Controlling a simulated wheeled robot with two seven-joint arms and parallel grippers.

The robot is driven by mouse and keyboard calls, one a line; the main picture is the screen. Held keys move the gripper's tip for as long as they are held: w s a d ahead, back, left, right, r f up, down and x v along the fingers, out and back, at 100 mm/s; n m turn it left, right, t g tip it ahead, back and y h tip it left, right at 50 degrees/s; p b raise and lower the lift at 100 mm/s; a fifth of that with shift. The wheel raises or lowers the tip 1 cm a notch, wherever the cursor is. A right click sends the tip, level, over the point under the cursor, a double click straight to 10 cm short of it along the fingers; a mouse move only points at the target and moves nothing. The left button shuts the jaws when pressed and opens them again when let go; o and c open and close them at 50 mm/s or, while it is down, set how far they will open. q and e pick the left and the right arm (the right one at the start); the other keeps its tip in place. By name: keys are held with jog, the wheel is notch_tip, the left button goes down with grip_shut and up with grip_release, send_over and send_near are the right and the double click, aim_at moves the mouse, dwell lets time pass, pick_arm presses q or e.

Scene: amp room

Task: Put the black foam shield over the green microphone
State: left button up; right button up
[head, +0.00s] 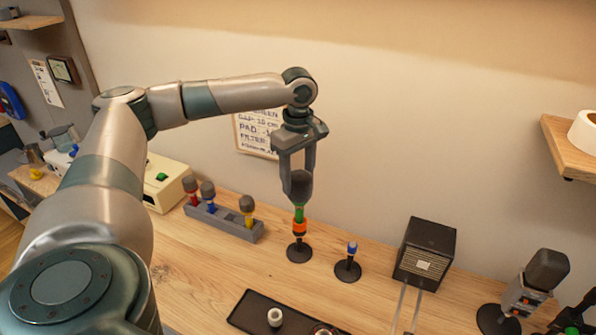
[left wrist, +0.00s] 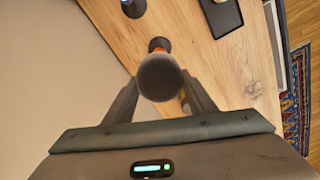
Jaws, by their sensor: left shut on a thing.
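My left gripper (head: 298,174) is shut on the black foam shield (head: 300,188), which hangs upright between the fingers. The green microphone (head: 299,214) stands upright on a round black base, with an orange ring (head: 299,227) below its green part. The shield's lower end meets the top of the green part in the head view; how far it covers the head is hidden. In the left wrist view the shield (left wrist: 160,78) is seen end-on between the fingers (left wrist: 160,92), hiding most of the microphone. My right gripper is not in view.
A grey rack (head: 225,221) with several foam-topped microphones stands to the left. A small blue microphone (head: 350,255) stands to the right, before a black box (head: 426,250). A dark tray (head: 250,312) lies in front. A larger microphone (head: 540,275) stands far right.

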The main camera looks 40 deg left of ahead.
pick_arm(q)
jog(key=shift+f, duration=1.4)
jog(key=o, duration=1.1)
jog(key=shift+r, duration=0.45)
notch_tip(320, 180, up, 16)
jog(key=b, duration=0.4)
jog(key=shift+r, duration=0.25)
